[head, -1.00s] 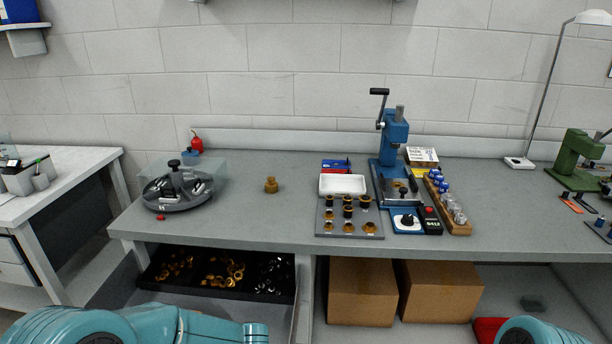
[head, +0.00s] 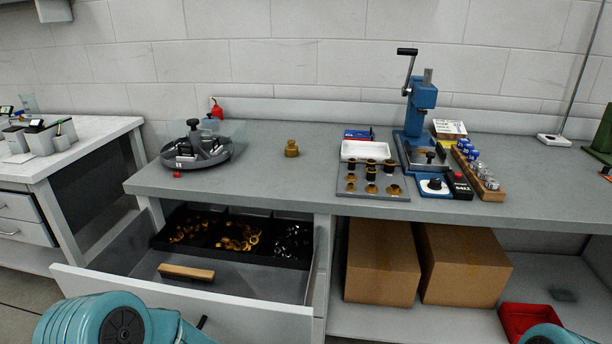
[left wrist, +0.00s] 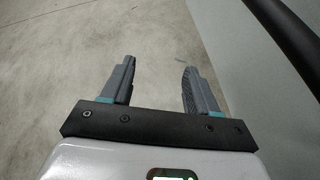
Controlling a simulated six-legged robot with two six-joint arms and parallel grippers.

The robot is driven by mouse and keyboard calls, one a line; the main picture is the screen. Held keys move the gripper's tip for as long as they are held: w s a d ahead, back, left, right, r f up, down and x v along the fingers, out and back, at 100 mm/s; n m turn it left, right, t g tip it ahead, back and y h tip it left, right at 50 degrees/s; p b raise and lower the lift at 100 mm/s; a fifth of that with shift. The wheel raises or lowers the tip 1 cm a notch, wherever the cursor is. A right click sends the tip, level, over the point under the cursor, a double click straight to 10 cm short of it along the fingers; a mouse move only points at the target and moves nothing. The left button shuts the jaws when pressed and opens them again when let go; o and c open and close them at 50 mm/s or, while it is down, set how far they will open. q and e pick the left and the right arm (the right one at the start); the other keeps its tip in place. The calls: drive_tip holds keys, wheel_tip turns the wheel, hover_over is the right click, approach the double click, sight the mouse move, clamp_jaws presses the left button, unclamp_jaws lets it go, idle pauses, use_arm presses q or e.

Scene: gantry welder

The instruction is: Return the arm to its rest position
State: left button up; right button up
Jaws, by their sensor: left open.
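My left arm (head: 125,322) shows as teal links at the lower left of the head view, and its gripper is out of that view. In the left wrist view my left gripper (left wrist: 158,85) is open, its two grey fingers apart with nothing between them. It points at bare floor (left wrist: 90,50). A small teal part of my right arm (head: 545,335) shows at the lower right edge of the head view. The right gripper is not in view.
An open drawer (head: 200,310) with a black tray of brass and silver parts juts out near my left arm. The workbench (head: 270,185) holds a brass piece (head: 291,149), a round fixture (head: 196,152) and a blue press (head: 420,115). Boxes (head: 380,262) stand below.

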use_arm(q)
drive_tip(key=d+f+m+t+h+b, duration=0.2)
drive_tip(key=d+f+m+h+b, duration=0.1)
drive_tip(key=f+m, duration=0.65)
drive_tip(key=d+f+m+t+h+b, duration=0.2)
drive_tip(key=f+m+h+b, duration=0.3)
drive_tip(key=f, duration=0.7)
use_arm(e)
wheel_tip(320, 180, down, 11)
use_arm(q)
drive_tip(key=s+d+f+m+g+h, duration=0.1)
drive_tip(key=s+d+f+m+h, duration=0.25)
drive_tip(key=d+m, duration=0.4)
drive_tip(key=s+d+f+m+g+h, duration=0.1)
drive_tip(key=s+d+f+m+h, duration=0.3)
drive_tip(key=m, duration=0.6)
drive_tip(key=s+d+r+m+g+h, duration=0.15)
drive_tip(key=s+d+m+g, duration=0.4)
drive_tip(key=m, duration=0.85)
wheel_tip(320, 180, up, 25)
drive_tip(key=s+t+p, duration=0.1)
drive_tip(key=s+p, duration=0.1)
drive_tip(key=p, duration=2.3)
drive_tip(key=shift+s+d+m+t+p, duration=0.3)
drive_tip(key=shift+s+t, duration=0.05)
use_arm(e)
wheel_tip(320, 180, up, 26)
drive_tip(key=shift+r, duration=0.25)
